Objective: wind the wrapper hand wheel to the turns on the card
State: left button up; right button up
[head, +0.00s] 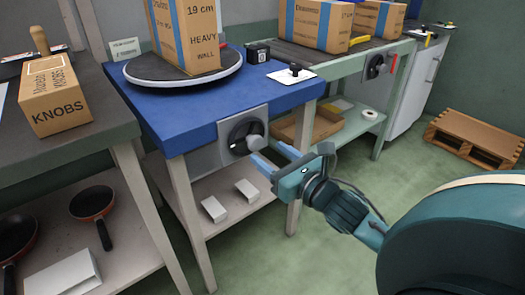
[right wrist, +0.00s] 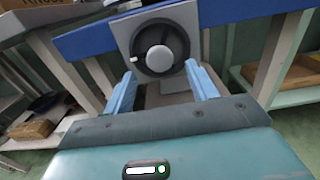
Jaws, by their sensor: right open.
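The hand wheel (head: 245,133) is a dark disc with a pale grey knob, set on a grey plate on the front of the blue wrapper table (head: 185,120). It also shows in the right wrist view (right wrist: 160,48), just ahead of the fingers. My right gripper (head: 267,153) is open, its pale blue fingers pointing at the wheel. In the right wrist view its fingertips (right wrist: 160,72) lie low on either side of the wheel; I cannot tell whether they touch it. A small card (head: 124,48) stands at the back of the table; its text is unreadable. My left gripper is not in view.
A tall box (head: 185,30) stands on the round turntable (head: 184,72). A small black box (head: 258,53) and a white plate with a black knob (head: 291,74) are on the blue table. A KNOBS box (head: 55,98) is on the left bench. A pallet (head: 474,138) lies far right.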

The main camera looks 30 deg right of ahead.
aim_at(258, 145)
jog(key=w, duration=0.3)
jog(key=shift+a, duration=0.15)
pick_arm(q)
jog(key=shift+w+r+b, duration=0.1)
jog(key=shift+b, duration=0.2)
pick_arm(e)
jog(key=shift+w, duration=0.45)
jog(key=shift+c, duration=0.6)
